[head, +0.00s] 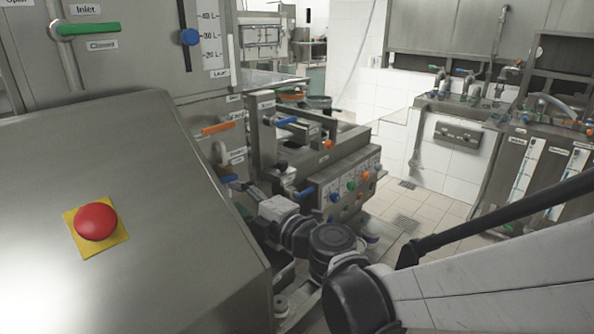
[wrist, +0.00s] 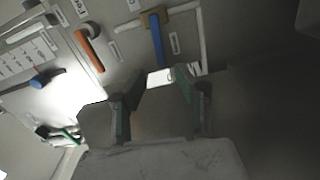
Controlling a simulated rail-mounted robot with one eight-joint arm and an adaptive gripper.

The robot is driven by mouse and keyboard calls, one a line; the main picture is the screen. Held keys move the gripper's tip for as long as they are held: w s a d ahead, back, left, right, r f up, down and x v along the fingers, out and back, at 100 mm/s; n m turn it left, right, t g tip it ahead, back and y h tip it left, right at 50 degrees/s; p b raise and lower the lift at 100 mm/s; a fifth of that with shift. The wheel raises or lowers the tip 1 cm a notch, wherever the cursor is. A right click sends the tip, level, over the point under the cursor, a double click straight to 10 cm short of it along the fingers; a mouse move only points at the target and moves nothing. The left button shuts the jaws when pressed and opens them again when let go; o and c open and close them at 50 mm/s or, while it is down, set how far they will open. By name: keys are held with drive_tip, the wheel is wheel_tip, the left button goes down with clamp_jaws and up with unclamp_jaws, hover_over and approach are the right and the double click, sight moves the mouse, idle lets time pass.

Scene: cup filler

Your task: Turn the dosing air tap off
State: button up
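A lever tap with a blue handle (wrist: 157,40) on a tan valve body is straight ahead of my gripper in the wrist view. It also shows in the head view, where the blue handle (head: 227,178) is on the side of the steel machine. Its label is too small to read, so I cannot confirm it is the dosing air tap. My gripper (wrist: 160,88) is open, its fingers apart, with the handle's lower end just beyond the fingertips. I cannot tell whether they touch. In the head view my gripper (head: 244,188) is close beside this handle, partly hidden by the wrist.
An orange lever (wrist: 89,49) is left of the blue handle. A blue knob (wrist: 40,80) and a green lever (wrist: 62,133) are further left. A red emergency button (head: 95,222) is on the sloped steel cover. A control panel (head: 340,190) with coloured knobs stands beyond my wrist.

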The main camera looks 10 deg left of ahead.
drive_tip(key=shift+v, duration=1.4)
drive_tip(key=shift+c, duration=0.4)
drive_tip(key=shift+c, duration=1.2)
drive_tip(key=shift+r+m+p, duration=0.3)
drive_tip(key=shift+p, duration=0.15)
drive_tip(key=c, duration=0.3)
drive_tip(key=r+m+p, duration=0.1)
drive_tip(key=p, duration=0.1)
drive_tip(key=r+m+p, duration=0.1)
drive_tip(key=m, duration=0.1)
drive_tip(key=r+m+p, duration=0.1)
drive_tip(key=m+p, duration=0.1)
drive_tip(key=shift+w+a+r+g+h+p, duration=0.15)
drive_tip(key=shift+w+r+g+h+p, duration=0.05)
drive_tip(key=shift+r+g+h+p, duration=0.15)
clamp_jaws()
wheel_tip(320, 180, up, 2)
drive_tip(key=m+h+p, duration=0.2)
drive_tip(key=m+p, duration=0.8)
drive_tip(key=m, duration=0.2)
hover_over(223, 181)
drive_tip(key=s+d, duration=0.1)
drive_tip(key=s, duration=0.1)
drive_tip(key=shift+w+a+f+g+y, duration=0.15)
drive_tip(key=shift+f+g, duration=0.1)
drive_tip(key=shift+f, duration=0.7)
drive_tip(key=shift+s+a+f+g+y, duration=0.1)
drive_tip(key=shift+a+f+g, duration=0.1)
drive_tip(key=shift+f, duration=0.7)
